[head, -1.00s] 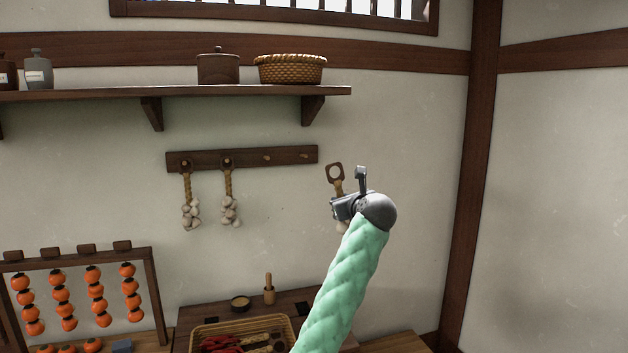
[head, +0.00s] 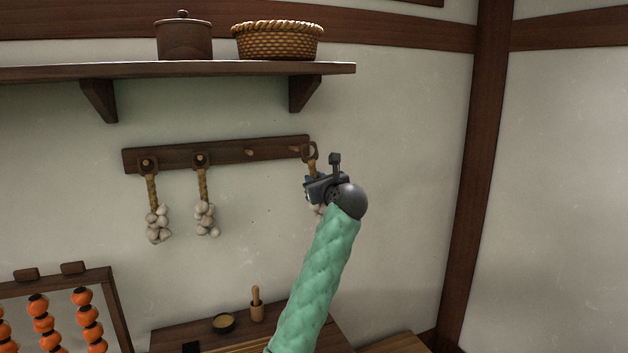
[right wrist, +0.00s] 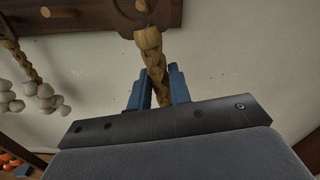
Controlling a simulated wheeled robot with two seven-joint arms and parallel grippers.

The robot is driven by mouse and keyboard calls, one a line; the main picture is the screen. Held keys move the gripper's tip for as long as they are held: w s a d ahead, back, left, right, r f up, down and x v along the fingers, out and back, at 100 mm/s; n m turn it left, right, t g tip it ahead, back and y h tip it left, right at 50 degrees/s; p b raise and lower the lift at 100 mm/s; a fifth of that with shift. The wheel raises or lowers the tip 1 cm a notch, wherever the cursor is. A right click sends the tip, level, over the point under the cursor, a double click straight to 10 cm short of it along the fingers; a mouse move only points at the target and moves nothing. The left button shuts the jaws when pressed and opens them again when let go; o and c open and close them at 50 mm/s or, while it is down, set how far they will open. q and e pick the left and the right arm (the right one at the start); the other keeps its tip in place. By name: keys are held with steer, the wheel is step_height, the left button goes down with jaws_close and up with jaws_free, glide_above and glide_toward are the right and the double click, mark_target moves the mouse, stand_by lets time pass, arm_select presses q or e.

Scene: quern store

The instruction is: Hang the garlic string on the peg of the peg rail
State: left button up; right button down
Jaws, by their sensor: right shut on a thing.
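The dark wooden peg rail (head: 225,154) is on the wall below the shelf. Two garlic strings (head: 158,222) (head: 206,218) hang on its two left pegs. A bare peg (head: 250,153) stands to their right. My right gripper (head: 314,188) is shut on the braid of another garlic string, below its wooden ring (head: 311,152). The ring is at the rail's right end. In the right wrist view the braid (right wrist: 151,50) is between the blue fingers (right wrist: 158,88), and a peg end shows within the ring (right wrist: 126,20); I cannot tell whether it is threaded. My left gripper is out of view.
A shelf (head: 210,69) with a lidded pot (head: 184,40) and a woven basket (head: 277,42) is above the rail. An orange-fruit drying rack (head: 112,300) is at lower left. The wall to the right is clear.

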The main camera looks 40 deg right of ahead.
steer(key=shift+w+a+f, duration=0.1)
steer(key=shift+w+f, duration=0.05)
steer(key=shift+w, duration=0.4)
steer(key=shift+w+f, duration=0.15)
steer(key=shift+w, duration=0.35)
steer(key=shift+w+f, duration=0.1)
steer(key=shift+w, duration=0.2)
steer(key=shift+w+d, duration=0.25)
steer(key=shift+d, duration=0.1)
steer(key=shift+f+x, duration=0.2)
steer(key=shift+x, duration=1.65)
steer(key=shift+f+x, duration=0.25)
steer(key=shift+x, duration=1.6)
steer(key=shift+w+a, duration=0.1)
steer(key=c, duration=1.2)
jaws_free()
